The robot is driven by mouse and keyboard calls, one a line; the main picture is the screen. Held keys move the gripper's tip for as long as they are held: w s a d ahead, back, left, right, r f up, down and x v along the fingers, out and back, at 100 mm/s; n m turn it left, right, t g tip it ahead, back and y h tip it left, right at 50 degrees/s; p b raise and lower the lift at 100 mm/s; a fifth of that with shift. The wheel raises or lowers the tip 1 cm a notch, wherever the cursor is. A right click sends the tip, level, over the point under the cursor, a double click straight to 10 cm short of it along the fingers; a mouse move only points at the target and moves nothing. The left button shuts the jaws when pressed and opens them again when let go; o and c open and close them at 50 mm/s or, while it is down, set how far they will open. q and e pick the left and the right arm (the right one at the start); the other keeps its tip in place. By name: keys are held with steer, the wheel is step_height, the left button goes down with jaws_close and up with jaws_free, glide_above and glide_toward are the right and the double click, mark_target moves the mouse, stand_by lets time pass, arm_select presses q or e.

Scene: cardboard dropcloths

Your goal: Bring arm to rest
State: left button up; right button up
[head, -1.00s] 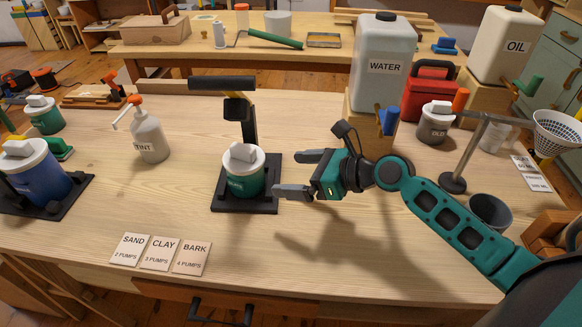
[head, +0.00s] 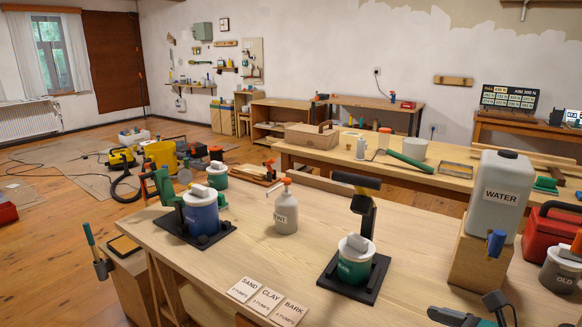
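My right gripper (head: 456,316) shows only in part at the bottom edge of the head view, right of centre. One grey finger points left over the bench; the other finger and most of the arm are cut off by the frame, so its opening is hidden. I see nothing held in the visible part. It is in front of and to the right of the green can (head: 354,268) on its black press stand (head: 344,291). My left gripper is not in view.
The WATER container (head: 499,190) stands on a wooden block (head: 478,262) at right. The red case (head: 549,232) and OLD can (head: 560,272) are beside it. The TINT bottle (head: 286,213) and blue can (head: 202,219) stand left. Label cards (head: 267,301) lie in front.

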steer(key=s+n, duration=0.1)
steer(key=s+a+f+n, duration=0.1)
steer(key=s+a+n+g, duration=0.1)
steer(key=shift+s+a+f+n, duration=0.1)
steer(key=shift+a+f+n, duration=0.05)
steer(key=shift+f+n, duration=0.25)
steer(key=s+a+f+n+g+h, duration=0.35)
steer(key=s+f+n, duration=0.35)
steer(key=n, duration=0.7)
steer(key=s+d+r+n+g+h, duration=0.1)
steer(key=s+d+n+g+h, duration=0.2)
steer(key=s+n, duration=0.95)
arm_select(q)
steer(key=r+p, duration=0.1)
steer(key=p, duration=0.1)
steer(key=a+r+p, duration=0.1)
steer(key=p, duration=0.1)
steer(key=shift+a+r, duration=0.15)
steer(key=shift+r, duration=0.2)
arm_select(e)
steer(key=w+a+f+t, duration=0.3)
steer(key=w+f+t, duration=0.1)
steer(key=w+t, duration=0.3)
steer(key=shift+w+a+f+n, duration=0.25)
steer(key=shift+w+n, duration=0.1)
steer(key=shift+w, duration=0.35)
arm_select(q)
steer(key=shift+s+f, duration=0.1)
arm_select(e)
steer(key=shift+t+y, duration=0.25)
